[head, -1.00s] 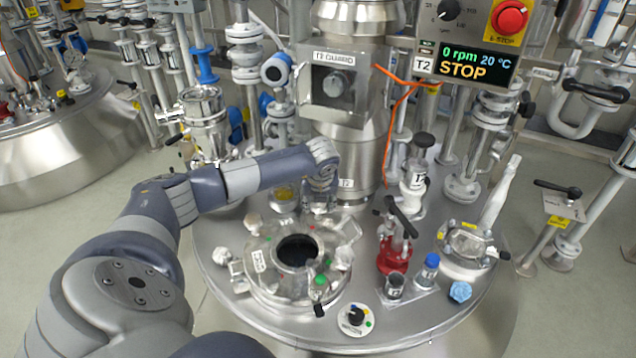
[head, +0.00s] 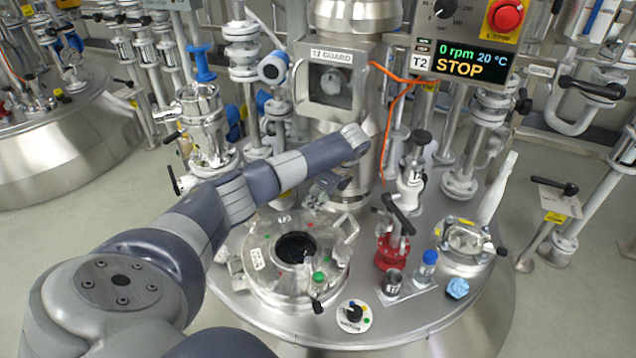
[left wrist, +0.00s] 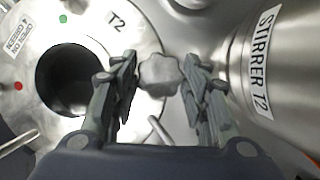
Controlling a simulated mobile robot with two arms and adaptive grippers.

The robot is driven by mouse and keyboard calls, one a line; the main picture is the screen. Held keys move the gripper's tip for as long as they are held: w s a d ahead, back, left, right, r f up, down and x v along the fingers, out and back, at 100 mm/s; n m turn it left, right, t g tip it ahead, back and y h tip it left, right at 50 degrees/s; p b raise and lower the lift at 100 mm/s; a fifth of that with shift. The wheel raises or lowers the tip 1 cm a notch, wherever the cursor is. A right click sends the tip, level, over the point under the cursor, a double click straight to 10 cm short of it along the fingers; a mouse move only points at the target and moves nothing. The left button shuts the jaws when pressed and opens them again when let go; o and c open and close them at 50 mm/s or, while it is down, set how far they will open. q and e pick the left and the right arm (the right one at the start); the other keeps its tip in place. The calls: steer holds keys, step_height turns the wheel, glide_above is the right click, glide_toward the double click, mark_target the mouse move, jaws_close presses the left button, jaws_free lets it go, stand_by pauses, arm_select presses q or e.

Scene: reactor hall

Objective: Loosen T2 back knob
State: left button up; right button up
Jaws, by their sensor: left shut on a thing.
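The T2 lid (head: 262,285) is a round steel cover with a dark central opening, on top of the vessel. The left wrist view shows its T2 face and opening (left wrist: 75,78) on the left. The back knob (left wrist: 160,75) is a grey lobed knob at the lid's edge, between my left gripper's fingers. My left gripper (left wrist: 158,88) is shut on this knob. In the head view my left gripper (head: 325,190) reaches down behind the lid, and the knob cannot be made out there. My right gripper is not in view.
The stirrer column (left wrist: 258,65) stands close on the right in the left wrist view. The T2 guard box (head: 335,82) is above my wrist. A red valve (head: 393,250), a blue-capped bottle (head: 427,268) and a small dial (head: 354,314) stand on the vessel top.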

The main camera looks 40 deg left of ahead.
arm_select(q)
steer(key=shift+d+f+n+g+h, duration=0.15)
steer(key=shift+n+g, duration=0.25)
steer(key=shift+n, duration=0.6)
steer(key=shift+a+f+n+g+h, duration=0.15)
steer(key=shift+n+g, duration=0.25)
steer(key=shift+n, duration=0.6)
steer(key=shift+s+d, duration=0.1)
steer(key=o, duration=1)
steer(key=shift+o, duration=0.2)
steer(key=shift+r, duration=0.1)
steer(key=shift+w+r, duration=0.15)
steer(key=shift+w, duration=0.05)
steer(key=v, duration=1.1)
steer(key=shift+r, duration=0.3)
